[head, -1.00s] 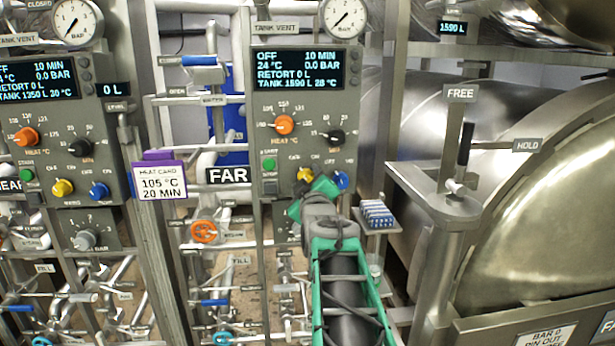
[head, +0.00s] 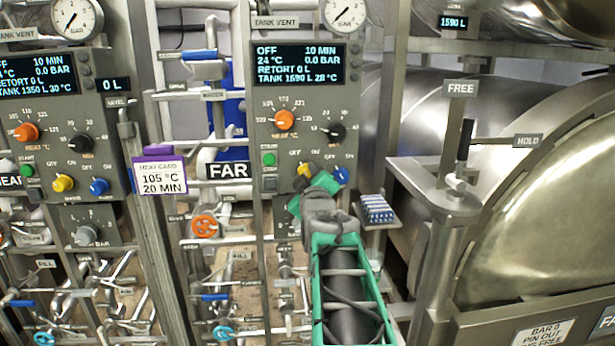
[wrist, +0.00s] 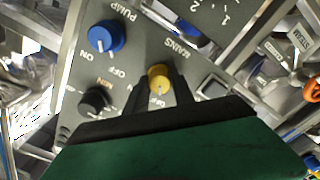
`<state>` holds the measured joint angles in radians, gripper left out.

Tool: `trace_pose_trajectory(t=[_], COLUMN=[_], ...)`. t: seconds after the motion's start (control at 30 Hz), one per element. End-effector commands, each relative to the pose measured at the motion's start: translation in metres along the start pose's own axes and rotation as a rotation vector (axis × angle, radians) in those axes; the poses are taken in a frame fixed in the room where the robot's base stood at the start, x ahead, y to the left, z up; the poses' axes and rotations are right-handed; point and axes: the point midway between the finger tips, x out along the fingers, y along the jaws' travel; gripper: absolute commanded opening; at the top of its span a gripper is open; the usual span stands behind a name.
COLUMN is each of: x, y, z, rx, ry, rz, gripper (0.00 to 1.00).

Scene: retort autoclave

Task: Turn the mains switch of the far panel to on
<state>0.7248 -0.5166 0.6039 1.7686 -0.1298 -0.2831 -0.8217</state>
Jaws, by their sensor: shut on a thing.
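The far panel (head: 285,130) stands at the centre of the head view, with the FAR sign at its left. Its display reads OFF. The yellow mains switch (head: 303,170) is low on the panel, partly hidden by my gripper (head: 309,178). In the wrist view the yellow switch (wrist: 159,73) sits between my two dark fingertips, shut on it. The MAINS and OFF lettering shows beside it. The exact angle of the switch is hard to tell.
The blue pump knob (wrist: 105,37) is close beside the yellow switch. A green start button (head: 269,159) and a black knob (head: 334,132) are above it in the head view. A small tray of blue-and-white items (head: 376,208) stands right of my arm.

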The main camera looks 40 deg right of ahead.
Motion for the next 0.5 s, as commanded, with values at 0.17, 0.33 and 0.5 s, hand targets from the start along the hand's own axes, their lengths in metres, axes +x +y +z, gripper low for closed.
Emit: trace_pose_trajectory(t=[0.17,0.33,0.5], x=[0.0,0.0001,0.0003], y=[-0.0008,-0.0027,-0.0046], z=[0.0011,0.0029,0.0049], rx=[0.011,0.057,0.153], ry=[-0.001,0.0,0.001], rz=[0.0,0.0,0.001], gripper=[0.0,0.0,0.0])
